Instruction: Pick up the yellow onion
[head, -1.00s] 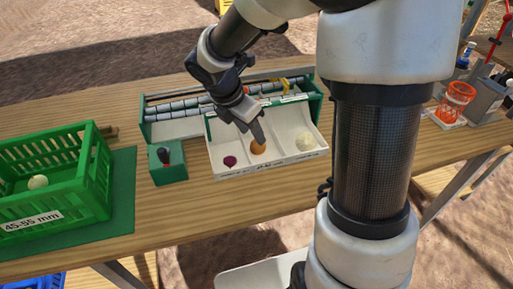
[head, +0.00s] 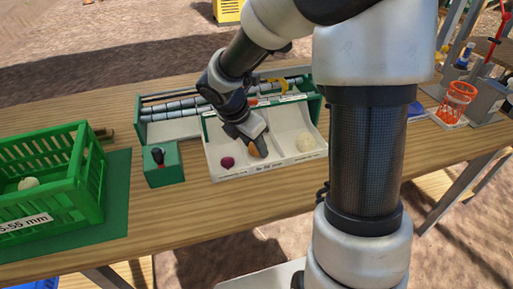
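The yellow onion (head: 253,152), orange-brown and round, sits in the middle compartment of a white sorting tray (head: 240,174) on the table. My gripper (head: 257,146) reaches down from above and behind, with its fingers right at the onion and covering part of it. I cannot tell whether the fingers are closed on it or only beside it. A small dark red onion (head: 227,162) lies in the left compartment and a pale white onion (head: 305,143) in the right one.
A roller grader (head: 180,110) stands behind the tray. A green box with a black knob (head: 163,165) is left of it. A green crate (head: 45,185) holding a pale onion stands at far left. An orange mesh cup (head: 457,98) is at right.

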